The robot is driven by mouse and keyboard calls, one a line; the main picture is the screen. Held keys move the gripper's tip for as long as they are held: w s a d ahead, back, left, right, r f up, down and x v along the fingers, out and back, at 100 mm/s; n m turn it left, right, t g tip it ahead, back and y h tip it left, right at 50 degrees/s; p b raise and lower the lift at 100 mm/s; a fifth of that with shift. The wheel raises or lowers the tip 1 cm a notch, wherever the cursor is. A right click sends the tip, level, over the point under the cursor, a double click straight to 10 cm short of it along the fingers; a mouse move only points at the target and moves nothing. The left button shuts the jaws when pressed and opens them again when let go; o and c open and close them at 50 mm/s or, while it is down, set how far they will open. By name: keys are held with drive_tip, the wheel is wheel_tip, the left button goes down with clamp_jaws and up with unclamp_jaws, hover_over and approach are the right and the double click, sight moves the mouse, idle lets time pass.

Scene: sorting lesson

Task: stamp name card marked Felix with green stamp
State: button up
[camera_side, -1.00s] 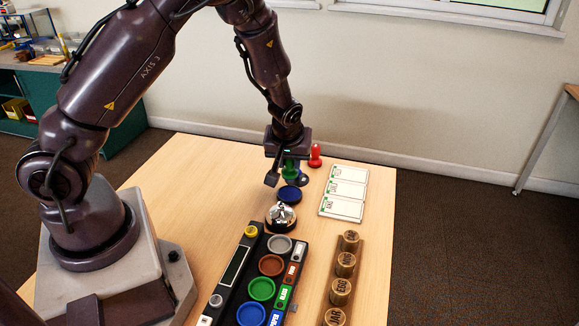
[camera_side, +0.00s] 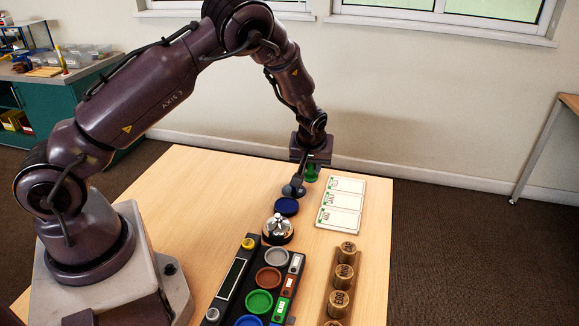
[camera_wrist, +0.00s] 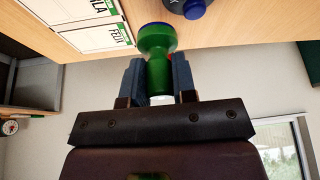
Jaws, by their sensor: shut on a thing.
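My gripper (camera_side: 308,172) is shut on the green stamp (camera_side: 312,171), holding it above the table's far part, left of the cards. In the wrist view the green stamp (camera_wrist: 157,42) stands between my two fingers (camera_wrist: 158,80). The card marked Felix (camera_wrist: 98,40) lies left of the stamp in the wrist view, with a green edge strip. A card ending in "LA" (camera_wrist: 75,10) lies beside it. In the side view, three white cards (camera_side: 341,202) lie in a row, their names too small to read.
A red bit shows behind the green stamp.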

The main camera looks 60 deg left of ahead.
sight(345, 180)
drive_tip(key=shift+m, duration=0.4)
drive_tip(key=w, duration=0.5)
drive_tip(key=shift+w+d+f, duration=0.15)
drive_tip(key=shift+w+d, duration=0.05)
drive_tip(key=shift+m+t+h, duration=0.3)
drive_tip(key=shift+m, duration=0.1)
drive_tip(key=shift+w+d, duration=0.3)
drive_tip(key=shift+w, duration=0.35)
drive_tip(key=shift+w+d, duration=0.3)
drive_tip(key=shift+w, duration=0.4)
drive_tip(key=shift+w+d, duration=0.3)
drive_tip(key=shift+w, duration=0.35)
drive_tip(key=shift+f, duration=1.5)
drive_tip(key=shift+f, duration=0.55)
drive_tip(key=shift+r, duration=0.1)
wheel_tip(345, 180, up, 7)
